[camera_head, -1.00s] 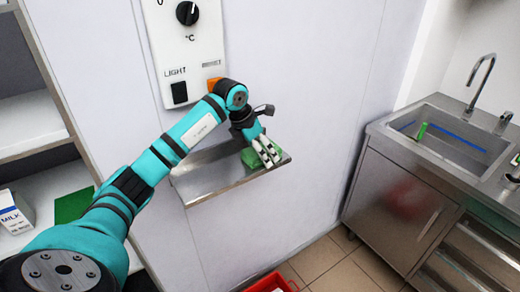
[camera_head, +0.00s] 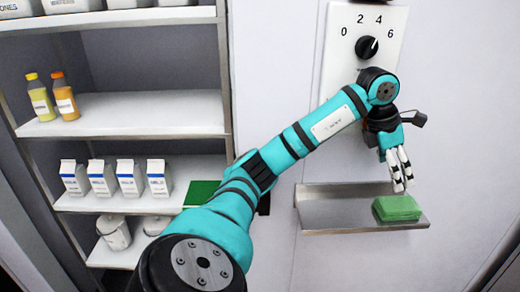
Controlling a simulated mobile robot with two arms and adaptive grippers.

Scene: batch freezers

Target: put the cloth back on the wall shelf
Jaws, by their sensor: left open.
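The green folded cloth (camera_head: 397,208) lies on the right end of the metal wall shelf (camera_head: 335,214). My left gripper (camera_head: 400,184) is open just above the cloth, with its white fingers pointing down. A small gap shows between the fingertips and the cloth. My right gripper is not in view.
A control panel with a dial (camera_head: 367,47) is on the wall above the wall shelf, partly hidden by my left arm. A rack at the left holds bottles (camera_head: 65,96), milk cartons (camera_head: 128,178), a green mat (camera_head: 201,192) and white tubs (camera_head: 114,232).

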